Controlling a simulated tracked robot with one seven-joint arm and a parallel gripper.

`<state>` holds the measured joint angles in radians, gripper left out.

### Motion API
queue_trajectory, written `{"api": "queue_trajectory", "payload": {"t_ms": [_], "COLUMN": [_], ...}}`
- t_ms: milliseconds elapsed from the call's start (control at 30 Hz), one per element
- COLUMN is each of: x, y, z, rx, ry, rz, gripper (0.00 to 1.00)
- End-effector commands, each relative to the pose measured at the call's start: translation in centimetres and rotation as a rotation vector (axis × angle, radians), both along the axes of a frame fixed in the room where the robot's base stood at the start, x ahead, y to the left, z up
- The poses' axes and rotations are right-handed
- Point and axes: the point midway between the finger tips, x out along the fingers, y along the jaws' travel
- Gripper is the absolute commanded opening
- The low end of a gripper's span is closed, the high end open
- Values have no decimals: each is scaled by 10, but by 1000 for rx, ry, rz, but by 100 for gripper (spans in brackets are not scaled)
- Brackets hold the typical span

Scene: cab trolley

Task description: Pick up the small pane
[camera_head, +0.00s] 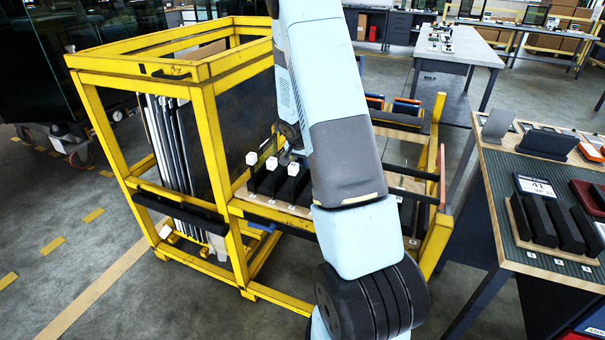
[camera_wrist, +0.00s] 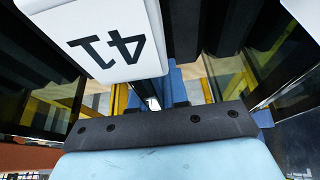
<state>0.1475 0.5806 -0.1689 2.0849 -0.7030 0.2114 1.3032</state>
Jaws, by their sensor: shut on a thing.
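The yellow cab trolley (camera_head: 207,115) stands left of centre in the head view, with tall panes (camera_head: 165,140) upright in its left bay. Black slotted holders (camera_head: 270,183) with white number blocks (camera_head: 293,169) sit on its middle shelf. My gripper (camera_head: 292,153) is low over this shelf, partly hidden by my arm. In the wrist view, my gripper (camera_wrist: 165,95) is shut on a thin piece between its fingers, seen nearly edge-on, which I take for the small pane (camera_wrist: 149,92). A white block marked 41 (camera_wrist: 103,45) is close beside it. The pane's lower part is hidden.
Dark upright holders and tinted glass (camera_wrist: 232,75) crowd both sides in the wrist view. Yellow frame posts (camera_head: 215,150) surround the trolley.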

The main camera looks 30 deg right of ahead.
Motion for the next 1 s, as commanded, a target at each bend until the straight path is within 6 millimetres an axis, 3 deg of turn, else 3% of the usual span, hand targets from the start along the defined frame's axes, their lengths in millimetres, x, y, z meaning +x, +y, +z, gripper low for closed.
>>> {"api": "queue_trajectory", "payload": {"t_ms": [633, 833, 1000], "x": [0, 1, -21], "y": [-2, -1, -1], "z": [6, 37, 63], "rx": [-1, 0, -1], "ry": [-2, -7, -5], "rz": [-2, -3, -3], "gripper": [0, 0, 0]}}
